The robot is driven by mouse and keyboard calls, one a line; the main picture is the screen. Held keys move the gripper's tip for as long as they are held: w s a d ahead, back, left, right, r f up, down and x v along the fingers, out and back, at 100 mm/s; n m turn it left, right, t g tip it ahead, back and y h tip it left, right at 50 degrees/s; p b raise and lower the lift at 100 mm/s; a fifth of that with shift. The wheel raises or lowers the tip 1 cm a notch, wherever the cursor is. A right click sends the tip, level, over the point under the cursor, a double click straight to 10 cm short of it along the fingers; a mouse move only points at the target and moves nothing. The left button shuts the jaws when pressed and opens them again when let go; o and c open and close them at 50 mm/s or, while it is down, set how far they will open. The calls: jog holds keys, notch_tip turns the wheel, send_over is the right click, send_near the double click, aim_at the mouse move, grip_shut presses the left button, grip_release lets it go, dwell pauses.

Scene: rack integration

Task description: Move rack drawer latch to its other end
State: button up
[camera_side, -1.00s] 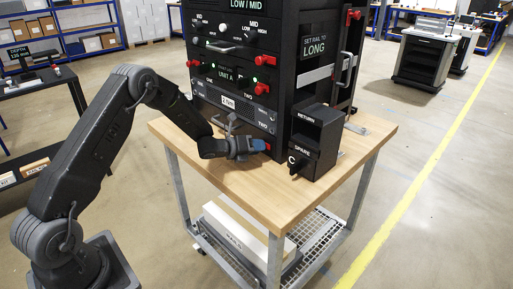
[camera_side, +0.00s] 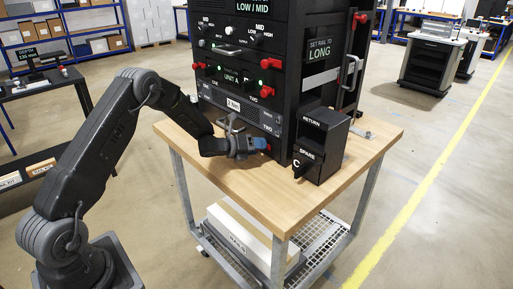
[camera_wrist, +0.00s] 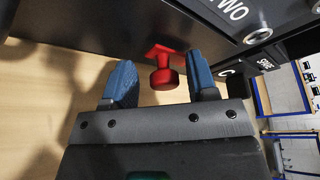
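A red latch knob (camera_wrist: 164,75) sticks out from the lower edge of the dark rack front in the wrist view, below a panel marked TWO. My gripper (camera_wrist: 162,88) is open, with one blue finger on each side of the knob and gaps on both sides. In the side view my gripper (camera_side: 258,147) is low at the rack's (camera_side: 293,95) lower front, just above the wooden top. The latch is mostly hidden there by the gripper.
Other red latches (camera_side: 251,103) stick out higher on the rack front. A black box marked RETURN and SPARE (camera_side: 330,150) stands to the right of my gripper. The wooden cart top (camera_side: 240,182) is clear in front.

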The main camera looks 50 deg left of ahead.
jog(key=shift+s, duration=0.1)
jog(key=v, duration=1.3)
jog(key=shift+s+a, duration=0.15)
jog(key=shift+s, duration=0.15)
jog(key=shift+r, duration=0.15)
jog(key=s+d+r+n+g+y, duration=0.1)
jog(key=s+d+r+n+y, duration=0.2)
jog(key=r+n, duration=0.45)
jog(key=s+d+r+n+g+y, duration=0.2)
jog(key=d+r+n+y, duration=0.2)
jog(key=r+n, duration=0.4)
jog(key=s+d+n+g+h, duration=0.1)
jog(key=s+d+n+g, duration=0.1)
jog(key=s+d+n, duration=0.4)
jog(key=s+d+r+n+g+h, duration=0.1)
jog(key=s+d+n, duration=0.6)
jog(key=s, duration=0.7)
jog(key=n+g+h, duration=0.1)
jog(key=g, duration=0.1)
jog(key=shift+s+g, duration=0.3)
jog(key=shift+s, duration=0.1)
